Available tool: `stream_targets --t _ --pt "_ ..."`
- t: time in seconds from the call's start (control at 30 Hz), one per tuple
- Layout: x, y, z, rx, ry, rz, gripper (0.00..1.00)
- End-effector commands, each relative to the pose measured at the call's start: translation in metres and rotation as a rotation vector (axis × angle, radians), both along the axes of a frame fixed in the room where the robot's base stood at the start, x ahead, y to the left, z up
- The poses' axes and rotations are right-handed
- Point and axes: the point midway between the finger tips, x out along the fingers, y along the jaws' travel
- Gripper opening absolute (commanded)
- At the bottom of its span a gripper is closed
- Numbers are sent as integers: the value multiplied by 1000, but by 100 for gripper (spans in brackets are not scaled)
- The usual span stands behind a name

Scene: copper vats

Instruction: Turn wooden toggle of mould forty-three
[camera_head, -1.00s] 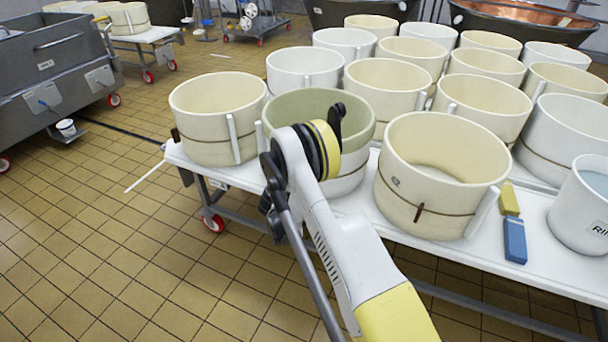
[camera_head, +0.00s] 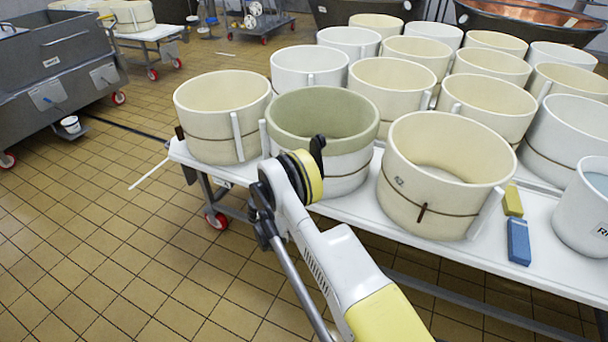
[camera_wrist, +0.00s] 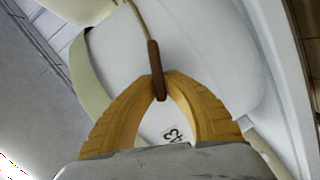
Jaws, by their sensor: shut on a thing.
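Mould forty-three (camera_head: 345,165) is the white tub with a greenish inside and rim at the front edge of the white table in the head view. Its wall (camera_wrist: 200,45) fills the middle of the wrist view, with a label reading 43 (camera_wrist: 172,134) between my fingers. The toggle (camera_wrist: 154,60) is a slim brown wooden bar on a thin cord around the wall. My gripper (camera_wrist: 160,88) has yellow fingers shut on the near end of the toggle. In the head view my arm hides the toggle and the fingertips.
Cream moulds stand close on both sides, one at left (camera_head: 215,135) and one at right (camera_head: 430,200). A yellow block (camera_head: 513,201) and a blue block (camera_head: 518,241) lie on the white table (camera_head: 470,262). More moulds fill the table behind. Tiled floor is open at left.

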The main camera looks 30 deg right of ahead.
Motion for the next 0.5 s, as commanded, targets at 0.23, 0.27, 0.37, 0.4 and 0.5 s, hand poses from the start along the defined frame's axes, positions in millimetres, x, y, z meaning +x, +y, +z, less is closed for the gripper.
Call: stream_targets --t 0.23,0.27,0.37,0.4,0.5 --pt "0 0 -1 -26 22 0 0" --pt "0 0 -1 -28 23 0 0" --pt "0 0 -1 -28 24 0 0" --pt "0 0 -1 -28 24 0 0" --pt "0 0 -1 -28 23 0 0"
